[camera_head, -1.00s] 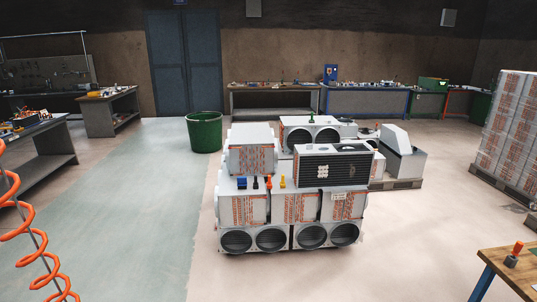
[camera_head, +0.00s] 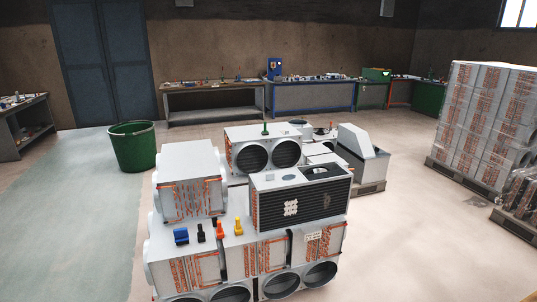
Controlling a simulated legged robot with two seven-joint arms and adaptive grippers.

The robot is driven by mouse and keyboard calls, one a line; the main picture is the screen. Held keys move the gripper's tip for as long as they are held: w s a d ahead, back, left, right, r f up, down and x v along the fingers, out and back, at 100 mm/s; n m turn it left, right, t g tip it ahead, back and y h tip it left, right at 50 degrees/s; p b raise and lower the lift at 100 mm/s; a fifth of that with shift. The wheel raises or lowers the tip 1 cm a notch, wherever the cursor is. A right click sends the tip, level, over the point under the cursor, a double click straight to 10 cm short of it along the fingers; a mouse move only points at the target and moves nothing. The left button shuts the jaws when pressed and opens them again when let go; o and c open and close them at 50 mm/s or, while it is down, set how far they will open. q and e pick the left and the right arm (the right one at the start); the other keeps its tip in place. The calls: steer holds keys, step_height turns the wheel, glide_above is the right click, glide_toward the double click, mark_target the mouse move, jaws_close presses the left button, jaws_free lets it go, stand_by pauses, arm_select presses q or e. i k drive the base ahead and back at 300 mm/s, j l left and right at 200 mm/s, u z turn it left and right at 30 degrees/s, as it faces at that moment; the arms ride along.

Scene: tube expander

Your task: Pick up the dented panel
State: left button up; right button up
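A white box unit with a black louvred front panel (camera_head: 302,206) sits on top of the stack of white units in the middle of the head view. A pale patterned mark shows on the black panel's left part. I cannot tell from here whether this panel is dented or which panel is the dented one. Neither of my grippers shows in the view.
Small blue (camera_head: 181,236), black, red and yellow (camera_head: 239,226) tools stand on the stack's front ledge. A green bin (camera_head: 133,146) stands to the left. Wrapped pallets (camera_head: 487,125) stand at the right. Workbenches (camera_head: 212,101) line the back wall.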

mark_target(284, 177)
steer(key=i+l+z, duration=0.1)
steer(key=i+z, duration=0.85)
